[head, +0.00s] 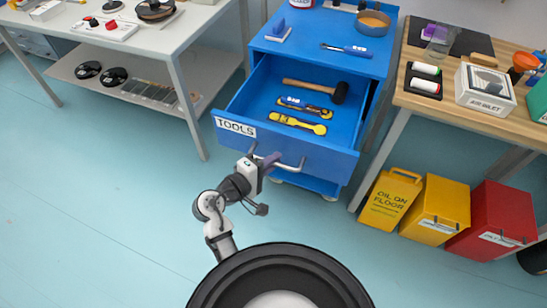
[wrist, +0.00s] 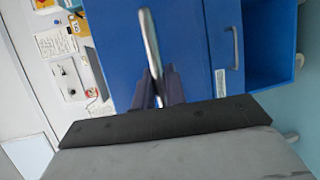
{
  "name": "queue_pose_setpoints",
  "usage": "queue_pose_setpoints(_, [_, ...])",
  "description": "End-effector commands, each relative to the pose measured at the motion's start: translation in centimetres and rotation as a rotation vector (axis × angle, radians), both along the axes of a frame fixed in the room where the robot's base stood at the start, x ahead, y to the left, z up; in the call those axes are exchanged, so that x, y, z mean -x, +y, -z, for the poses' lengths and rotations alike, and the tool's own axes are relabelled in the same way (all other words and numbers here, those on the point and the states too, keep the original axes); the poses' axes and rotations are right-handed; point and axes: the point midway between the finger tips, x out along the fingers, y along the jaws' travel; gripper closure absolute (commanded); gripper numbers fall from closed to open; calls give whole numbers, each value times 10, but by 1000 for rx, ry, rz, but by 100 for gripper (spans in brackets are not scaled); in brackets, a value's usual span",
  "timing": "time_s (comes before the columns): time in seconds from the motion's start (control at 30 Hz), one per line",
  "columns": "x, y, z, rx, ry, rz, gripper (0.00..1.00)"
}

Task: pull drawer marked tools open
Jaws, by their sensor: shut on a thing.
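The blue drawer (head: 231,147) marked TOOLS stands out from the blue cabinet (head: 384,68), open, in the head view. Inside lie a hammer (head: 310,87), a blue-and-yellow tool (head: 301,106) and a yellow tool (head: 297,123). The drawer's metal handle (head: 291,167) is on its front, and my gripper (head: 268,161) is shut on it. In the wrist view the handle (wrist: 149,42) runs down between the fingers of my gripper (wrist: 158,85).
A white table (head: 140,44) with a lower shelf stands at left, a wooden workbench (head: 480,116) at right. Yellow bins (head: 391,201) (head: 436,211) and a red bin (head: 493,222) stand under the workbench. The floor in front of the drawer is clear.

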Motion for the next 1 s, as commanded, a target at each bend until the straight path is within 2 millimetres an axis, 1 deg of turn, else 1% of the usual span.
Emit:
queue_pose_setpoints(0.17, [0, 0, 0, 0, 0, -1, 100])
queue_pose_setpoints(0.2, [0, 0, 0, 0, 0, -1, 86])
queue_pose_setpoints(0.3, [0, 0, 0, 0, 0, -1, 73])
queue_pose_setpoints(0.37, [0, 0, 0, 0, 0, -1, 66])
queue_pose_setpoints(0.63, [0, 1, 0, 0, 0, -1, 66])
queue_pose_setpoints(0.73, [4, 5, 0, -1, 1, -2, 66])
queue_pose_setpoints(0.87, [19, 18, -3, -2, -1, -5, 66])
queue_pose_setpoints(1.0, [43, 39, -8, -3, -2, -6, 66])
